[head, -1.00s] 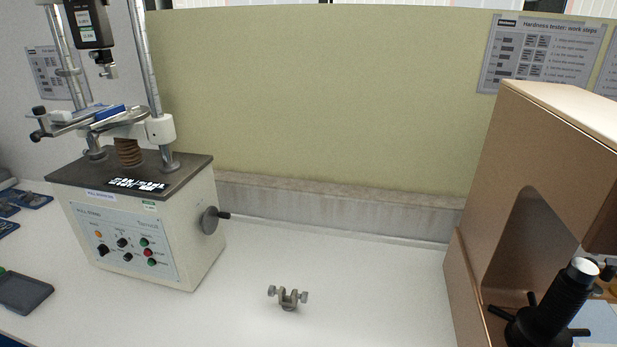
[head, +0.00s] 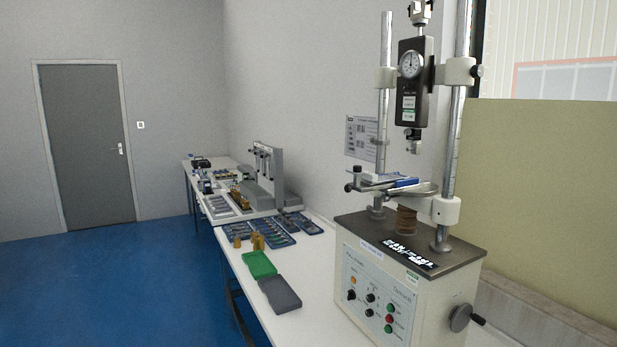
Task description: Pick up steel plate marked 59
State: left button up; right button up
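I cannot make out a steel plate marked 59 in the head view; no number is readable on any small piece. Several blue trays (head: 262,236) with small pieces lie on the white bench, too small to tell apart. A flat blue and white piece (head: 400,183) lies on the stage of the hardness tester (head: 400,270), with no readable mark. Neither of my grippers is in view.
A green tray (head: 259,264) and a dark grey tray (head: 279,294) lie left of the tester, near small brass pieces (head: 257,242). A grey stand (head: 268,176) is farther back. Blue floor (head: 120,280) is open on the left, before a grey door (head: 88,140).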

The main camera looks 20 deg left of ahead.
aim_at(370, 177)
jog(key=u, duration=0.2)
jog(key=z, duration=0.85)
jog(key=j+z, duration=1.15)
